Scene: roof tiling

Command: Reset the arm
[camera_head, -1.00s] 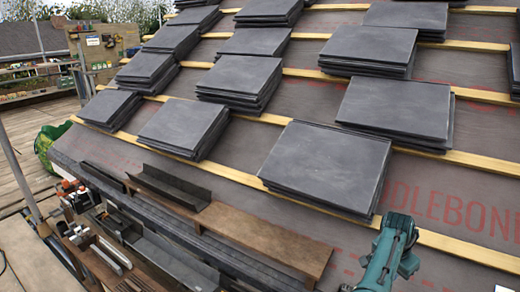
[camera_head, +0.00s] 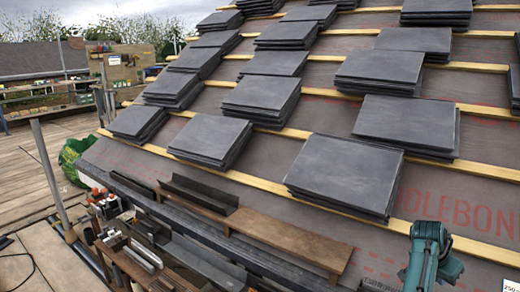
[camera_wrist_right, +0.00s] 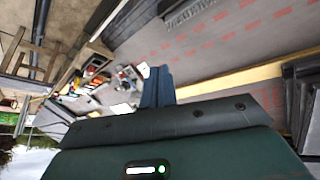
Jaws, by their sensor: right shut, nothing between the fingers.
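My right arm (camera_head: 425,255) shows as teal links at the bottom right of the head view, over the lower edge of the roof. Its fingers are not clear there. In the right wrist view, the right gripper (camera_wrist_right: 157,76) has its two blue fingers together, with nothing between them. It points toward the bench and deck side and is apart from the tiles. My left gripper is in neither view.
Stacks of grey slate tiles (camera_head: 345,172) lie along wooden battens (camera_head: 480,247) on the sloping roof. A wooden plank (camera_head: 285,238) and a tool-laden bench (camera_head: 140,262) run along the eave. Open decking (camera_head: 40,165) lies at left.

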